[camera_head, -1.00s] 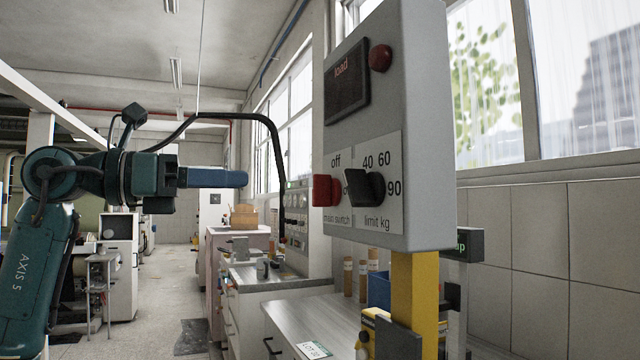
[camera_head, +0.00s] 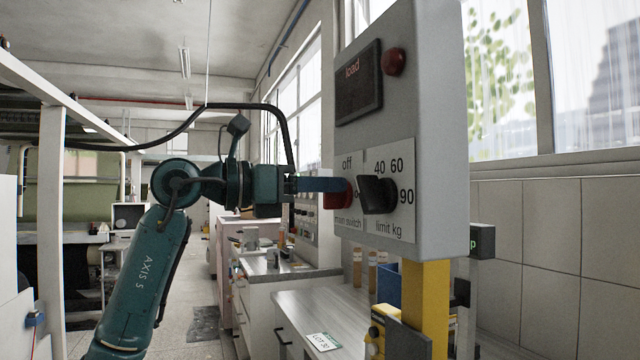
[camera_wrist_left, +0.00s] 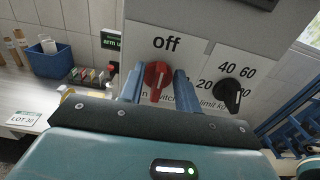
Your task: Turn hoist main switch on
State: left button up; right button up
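The main switch is a red knob (camera_head: 338,200) on the grey hoist control box (camera_head: 440,120). It sits below the "off" label, with "main switch" printed under it. In the left wrist view the red knob (camera_wrist_left: 157,80) has its grip roughly upright, towards "off". My left gripper (camera_head: 335,185) is at the knob, its blue fingers reaching the box from the left. In the left wrist view one finger stands on each side of the knob, seemingly with small gaps, so the gripper looks open around it. The fingers hide part of the knob in the head view. My right gripper is not in view.
A black limit knob (camera_head: 378,194) sits close to the right of the switch. A dark "load" display (camera_head: 358,83) and a red round button or lamp (camera_head: 393,62) are above. A yellow post (camera_head: 426,300) is under the box. A counter (camera_head: 320,310) lies below left.

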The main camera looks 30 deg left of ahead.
pick_arm(q)
jog(key=shift+c, duration=0.4)
grip_shut()
jog(key=shift+m, duration=0.3)
jog(key=m, duration=0.5)
jog(key=f+m, duration=0.1)
jog(key=m, duration=0.5)
jog(key=s+d+m, duration=0.1)
jog(key=m, duration=0.5)
jog(key=shift+f, duration=0.25)
jog(key=shift+m, duration=0.3)
jog(key=shift+o, duration=0.4)
grip_release()
